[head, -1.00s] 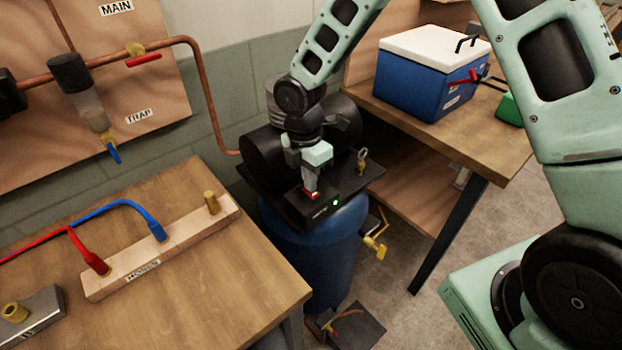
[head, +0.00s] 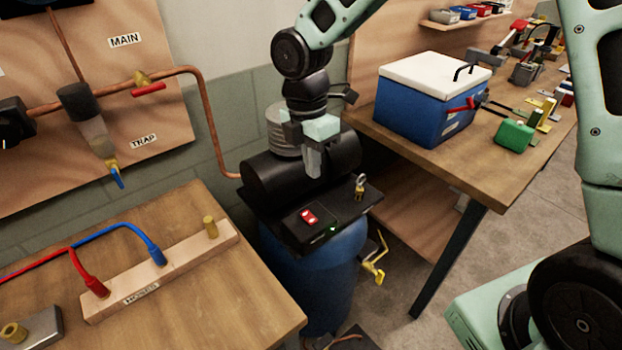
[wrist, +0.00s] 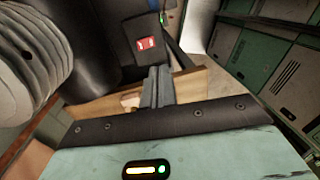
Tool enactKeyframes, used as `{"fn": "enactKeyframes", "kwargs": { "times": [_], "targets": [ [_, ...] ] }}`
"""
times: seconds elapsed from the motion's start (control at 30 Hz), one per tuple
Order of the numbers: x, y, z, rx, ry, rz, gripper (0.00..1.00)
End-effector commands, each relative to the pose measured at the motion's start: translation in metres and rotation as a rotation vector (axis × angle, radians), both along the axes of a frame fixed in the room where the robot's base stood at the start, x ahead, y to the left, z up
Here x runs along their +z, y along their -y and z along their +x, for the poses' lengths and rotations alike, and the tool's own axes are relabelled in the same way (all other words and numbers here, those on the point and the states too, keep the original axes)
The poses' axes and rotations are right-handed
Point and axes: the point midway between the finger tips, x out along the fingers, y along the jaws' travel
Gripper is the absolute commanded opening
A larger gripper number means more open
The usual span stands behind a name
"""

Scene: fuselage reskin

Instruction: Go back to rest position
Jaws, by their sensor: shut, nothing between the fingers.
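My gripper (head: 314,165) is shut and empty. In the head view it points down, a little above the black compressor (head: 290,180) that stands on the blue tank (head: 320,262). A red switch (head: 308,217) sits on the compressor's front plate, below and apart from the fingertips, and a green light (head: 333,229) shows beside it. In the wrist view, the closed fingers (wrist: 157,86) point toward the compressor, and the red switch (wrist: 146,43) shows beyond them.
A workbench (head: 200,270) with a wooden hose block (head: 180,258) is at the left. A blue cooler (head: 425,105) with a white lid stands on the right bench. A copper pipe (head: 212,120) runs down the wall behind.

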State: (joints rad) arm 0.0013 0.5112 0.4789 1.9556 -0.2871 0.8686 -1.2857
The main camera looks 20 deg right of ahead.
Motion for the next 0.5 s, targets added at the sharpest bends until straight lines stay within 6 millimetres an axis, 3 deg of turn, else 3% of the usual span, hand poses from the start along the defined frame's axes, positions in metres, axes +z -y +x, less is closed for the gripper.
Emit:
{"fn": "enactKeyframes", "kwargs": {
  "times": [0.5],
  "targets": [
    [0.0064, 0.0001, -0.0010, 0.001, -0.001, 0.000, 0.00]
  ]
}}
